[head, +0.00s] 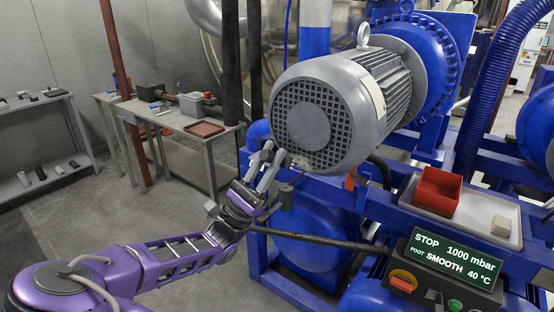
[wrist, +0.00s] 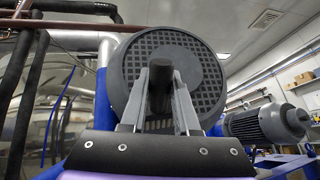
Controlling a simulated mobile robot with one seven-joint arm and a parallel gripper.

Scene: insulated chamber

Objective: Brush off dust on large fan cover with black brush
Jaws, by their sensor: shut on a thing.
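The large fan cover (head: 300,122) is the grey, round end of the big motor, with a grid of dark square holes around a plain disc. It fills the middle of the wrist view (wrist: 205,68). My gripper (head: 270,160) is at the cover's lower left edge in the head view. In the wrist view its two grey fingers (wrist: 160,85) are shut on a dark, blunt piece, the black brush (wrist: 160,92), which points toward the cover. Its bristles are hidden, and I cannot tell whether it touches the cover. No dust can be made out.
A red bin (head: 438,190) and a pale block (head: 501,226) sit on a tray (head: 470,218) at right, above a control panel (head: 445,268). Blue frame and pipes surround the motor. A side table (head: 190,142) with a red tray (head: 204,129) stands at left, with open floor before it.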

